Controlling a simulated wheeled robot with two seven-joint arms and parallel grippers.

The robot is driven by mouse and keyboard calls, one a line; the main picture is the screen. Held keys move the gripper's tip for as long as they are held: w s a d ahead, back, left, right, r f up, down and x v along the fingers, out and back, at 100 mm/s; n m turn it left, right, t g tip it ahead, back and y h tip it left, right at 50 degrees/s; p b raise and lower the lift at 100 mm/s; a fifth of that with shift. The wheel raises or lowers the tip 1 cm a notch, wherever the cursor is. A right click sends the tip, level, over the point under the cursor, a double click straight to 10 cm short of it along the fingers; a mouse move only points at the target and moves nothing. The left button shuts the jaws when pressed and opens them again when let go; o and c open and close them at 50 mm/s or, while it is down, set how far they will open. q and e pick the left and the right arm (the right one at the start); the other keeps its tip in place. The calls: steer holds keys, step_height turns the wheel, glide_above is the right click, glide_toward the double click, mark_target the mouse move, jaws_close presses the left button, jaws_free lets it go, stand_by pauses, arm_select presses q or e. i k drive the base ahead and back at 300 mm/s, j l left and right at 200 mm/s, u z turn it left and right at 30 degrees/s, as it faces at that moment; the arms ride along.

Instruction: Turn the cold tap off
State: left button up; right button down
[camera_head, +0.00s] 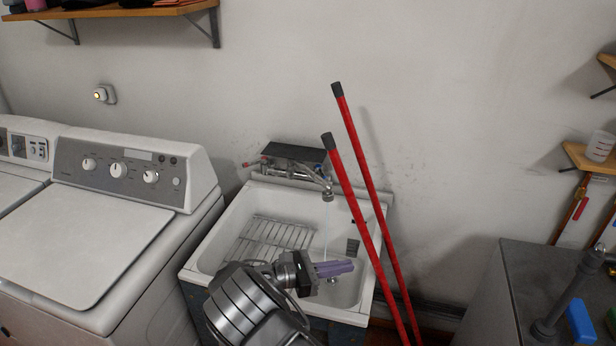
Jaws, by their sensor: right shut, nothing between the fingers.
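The faucet (300,171) is on the wall above the back of a white utility tub (205,252). A red-tipped lever (254,162) shows at its left end. I cannot make out the cold tap's handle; the faucet's right end is partly behind a red pole. A thin stream of water (326,228) falls from the spout (327,195) into the tub. My right gripper (350,268), with purple fingers, is over the front part of the tub, below and in front of the faucet. It is shut and empty, apart from the faucet. My left gripper is out of view.
Two red poles (362,212) with black ends lean across the tub's right side, close to the faucet. A wire rack (268,238) lies in the tub. A washer (85,240) stands left, a grey-topped bench (525,275) right. A dark shelf (293,152) sits above the faucet.

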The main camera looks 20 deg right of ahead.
mark_target(318, 168)
steer(key=i, duration=1.3)
